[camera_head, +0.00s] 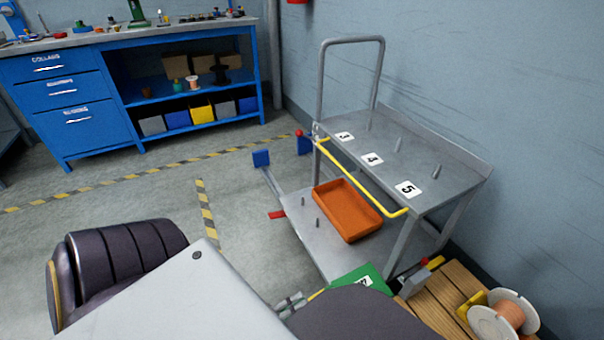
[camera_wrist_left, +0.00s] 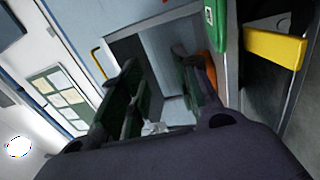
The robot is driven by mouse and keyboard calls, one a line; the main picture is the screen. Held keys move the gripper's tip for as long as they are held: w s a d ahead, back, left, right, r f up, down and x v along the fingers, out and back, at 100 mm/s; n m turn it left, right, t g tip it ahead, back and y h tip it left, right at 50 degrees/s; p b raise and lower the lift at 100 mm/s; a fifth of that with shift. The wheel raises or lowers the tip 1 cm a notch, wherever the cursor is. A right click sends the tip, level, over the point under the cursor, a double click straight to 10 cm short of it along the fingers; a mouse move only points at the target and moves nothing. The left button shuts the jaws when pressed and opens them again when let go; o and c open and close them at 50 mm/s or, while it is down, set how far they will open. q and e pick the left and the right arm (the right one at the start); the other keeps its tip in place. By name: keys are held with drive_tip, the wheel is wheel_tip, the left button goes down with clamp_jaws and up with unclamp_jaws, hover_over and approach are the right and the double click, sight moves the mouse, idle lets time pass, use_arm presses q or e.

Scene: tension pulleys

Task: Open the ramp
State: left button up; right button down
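No part is clearly identifiable as the ramp. A grey metal cart (camera_head: 300,237) stands by the wall, with a yellow rail (camera_head: 365,180) along its upper shelf. A green panel with a white label (camera_head: 345,277) is at its near end; a green piece also shows in the left wrist view (camera_wrist_left: 221,22), with a yellow bar (camera_wrist_left: 275,48) beside it. My left gripper (camera_wrist_left: 157,60) has its dark fingers apart, with a grey surface beyond and nothing visibly held. My right gripper is not visible.
An orange bin (camera_head: 347,212) sits on the lower shelf. Pegs and numbered labels are on the top shelf. A wooden pallet (camera_head: 455,295) with a wire spool (camera_head: 507,314) is at the lower right. A blue workbench (camera_head: 80,107) stands at the back.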

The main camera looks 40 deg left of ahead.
use_arm(q)
drive_tip(key=shift+a+v, duration=0.25)
drive_tip(key=shift+v, duration=1.6)
drive_tip(key=shift+r, duration=0.15)
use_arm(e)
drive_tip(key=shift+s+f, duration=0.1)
